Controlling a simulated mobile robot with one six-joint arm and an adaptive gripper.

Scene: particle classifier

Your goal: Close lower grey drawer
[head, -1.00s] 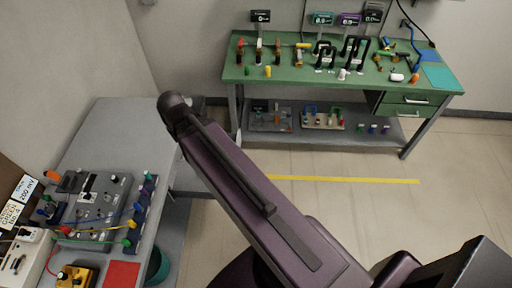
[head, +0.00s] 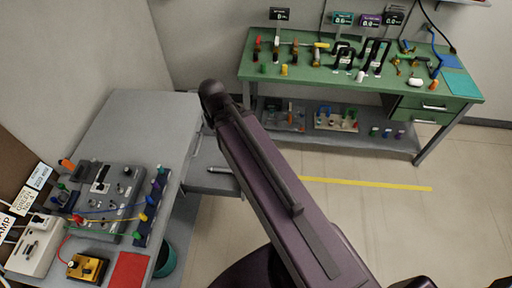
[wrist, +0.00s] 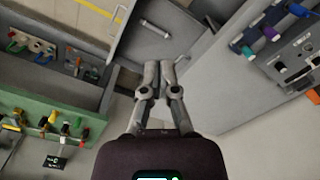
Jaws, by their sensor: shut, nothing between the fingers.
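A grey drawer (head: 205,168) sticks out from the right side of the grey desk in the head view. I cannot tell which drawer level this handle belongs to. My gripper (wrist: 167,66) is shut and empty, with its fingertips close to the drawer; contact is not clear. In the head view my arm hides the gripper.
The grey desk (head: 140,115) carries a control panel (head: 100,205) with coloured knobs and cables. A green workbench (head: 350,75) with tools and its own drawers stands at the back. Open floor with a yellow line (head: 365,184) lies to the right.

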